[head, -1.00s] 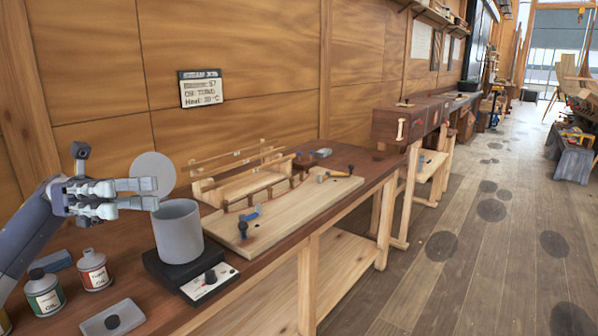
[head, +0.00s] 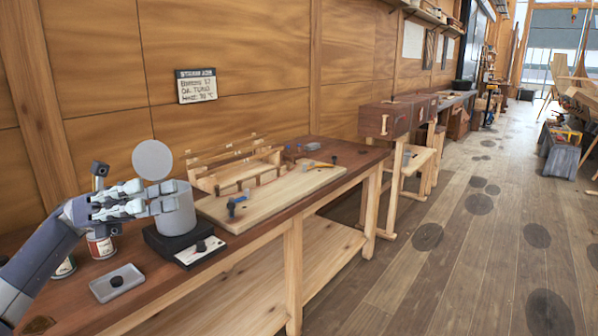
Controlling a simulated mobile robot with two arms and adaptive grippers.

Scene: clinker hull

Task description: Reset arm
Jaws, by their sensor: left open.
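My left gripper (head: 158,197) comes in from the left over the workbench (head: 262,225). Its jaws are open, with the fingers pointing right. The fingers are in front of the grey cylindrical pot (head: 180,219) in the picture; I cannot tell whether they touch it. A round grey disc (head: 152,160) shows just above the fingers. The pot stands on a black hot-plate-like base (head: 160,244) with a white control panel (head: 198,251) and dark knob. My right gripper is not in view.
A wooden board (head: 270,196) with small clamps lies right of the pot, with a wooden rack (head: 232,170) behind it. A small grey tray (head: 117,283) and partly hidden bottles (head: 100,246) are near my left arm. The floor (head: 440,240) at right is open.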

